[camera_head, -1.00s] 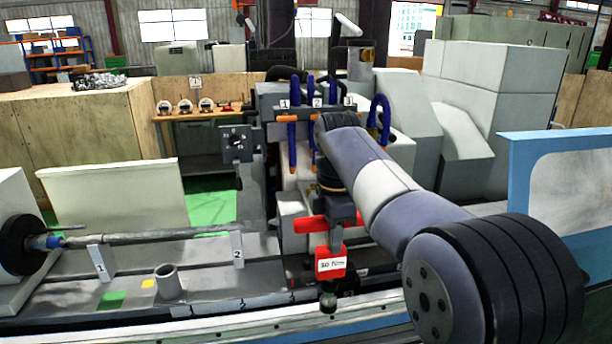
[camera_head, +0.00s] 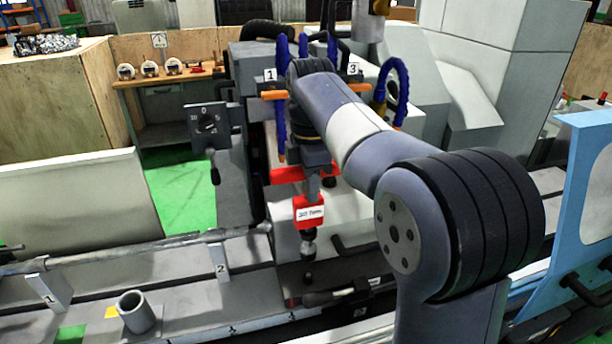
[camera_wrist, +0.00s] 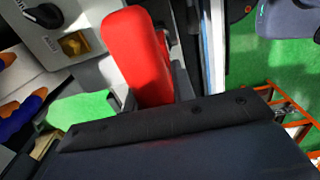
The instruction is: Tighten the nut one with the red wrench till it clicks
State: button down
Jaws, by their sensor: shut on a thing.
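The red wrench (camera_head: 309,211) hangs upright below my gripper (camera_head: 315,160), with a red crossbar above, a labelled red block lower down and a dark round tip at the bottom. My gripper is shut on the wrench near the crossbar. In the wrist view a rounded red part of the wrench (camera_wrist: 135,50) sticks out past the dark gripper body. The wrench tip is in front of the grinder's wheel head; I cannot tell whether it touches anything. Number plates 1 (camera_head: 270,75) and 3 (camera_head: 353,69) stand by blue hoses; plate 2 is hidden behind my arm. I cannot make out nut one.
A long shaft (camera_head: 150,247) lies along the machine bed at left, near markers 1 (camera_head: 50,292) and 2 (camera_head: 221,265). A short grey tube (camera_head: 137,312) stands on the bed. A control box (camera_head: 207,122) is left of the hoses. A blue-framed panel (camera_head: 580,200) stands at right.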

aim_at(310, 220)
jog(key=shift+s, duration=0.1)
jog(key=shift+f+b, duration=1.6)
jog(key=shift+f, duration=1.45)
jog(key=shift+f+b, duration=0.35)
jog(key=shift+f, duration=0.35)
jog(key=shift+f+b, duration=0.4)
jog(key=shift+f, duration=0.45)
